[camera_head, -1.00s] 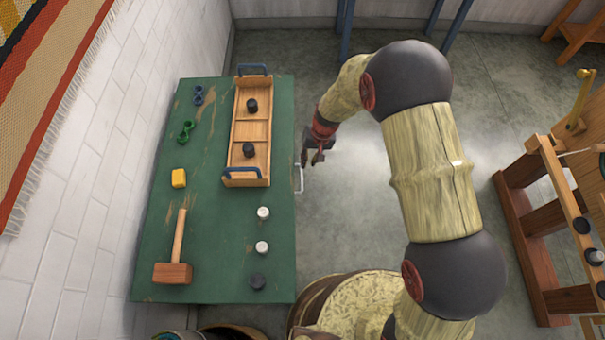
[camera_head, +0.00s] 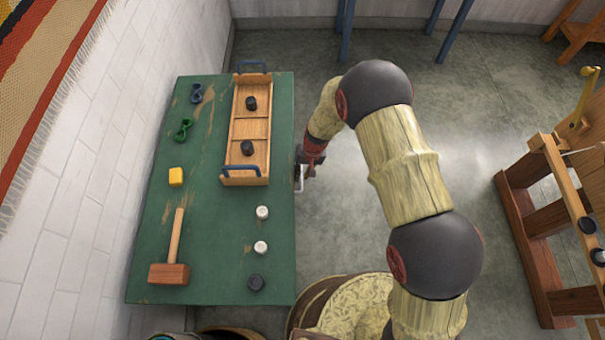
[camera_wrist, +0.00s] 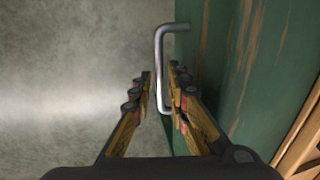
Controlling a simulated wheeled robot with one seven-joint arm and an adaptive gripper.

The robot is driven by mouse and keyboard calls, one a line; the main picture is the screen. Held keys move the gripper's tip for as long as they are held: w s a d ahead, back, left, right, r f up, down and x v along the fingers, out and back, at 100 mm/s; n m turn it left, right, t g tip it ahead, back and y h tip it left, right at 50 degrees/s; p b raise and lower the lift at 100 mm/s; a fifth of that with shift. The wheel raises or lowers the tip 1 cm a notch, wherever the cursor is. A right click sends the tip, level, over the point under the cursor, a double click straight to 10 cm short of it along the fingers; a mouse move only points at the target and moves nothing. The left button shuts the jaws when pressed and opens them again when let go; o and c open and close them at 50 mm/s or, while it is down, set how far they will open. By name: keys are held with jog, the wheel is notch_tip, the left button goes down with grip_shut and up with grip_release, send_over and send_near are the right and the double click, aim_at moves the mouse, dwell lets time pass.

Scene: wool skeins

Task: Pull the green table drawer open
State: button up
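The green table (camera_head: 212,230) stands against the white wall, left of my arm. A metal bar handle (camera_head: 299,178) sticks out from its right side; the drawer front itself is hidden from above in the head view. In the wrist view the handle (camera_wrist: 160,60) is a bent grey bar joined to the green face (camera_wrist: 215,50). My gripper (camera_wrist: 160,95) is open, with one finger on each side of the bar's near part. I cannot tell whether either finger touches it. In the head view my gripper (camera_head: 304,164) is at the table's right edge.
A wooden tray (camera_head: 232,165) with blue handles holds two dark pieces on the table. A wooden bench (camera_head: 520,210) stands right.

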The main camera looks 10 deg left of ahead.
jog(key=shift+c, duration=0.4)
grip_shut()
